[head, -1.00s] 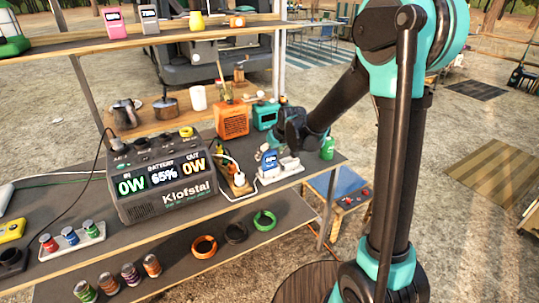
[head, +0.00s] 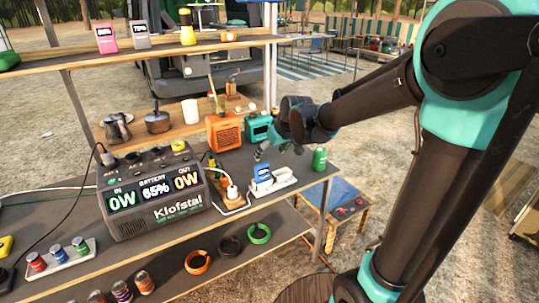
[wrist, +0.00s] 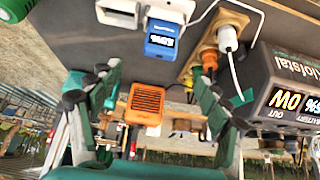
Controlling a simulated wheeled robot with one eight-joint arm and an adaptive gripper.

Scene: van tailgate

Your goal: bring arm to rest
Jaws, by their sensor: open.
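My gripper (wrist: 158,98) is open and empty, with its two green-and-dark fingers spread apart in the wrist view. In the head view my gripper (head: 268,150) is partly hidden by my own wrist and hangs over the right end of the middle shelf. A blue device with a small display (head: 262,173) stands in a white dock (head: 284,181), just below and apart from the fingers. The blue device also shows in the wrist view (wrist: 161,42), beyond the fingertips.
A Klofstal power station (head: 155,200) stands left of the dock, beside a plug strip (head: 232,200). An orange box (head: 225,132), a teal box (head: 257,127) and a green can (head: 319,159) stand nearby. Open ground lies right of the shelf, beyond a low blue-topped stool (head: 340,200).

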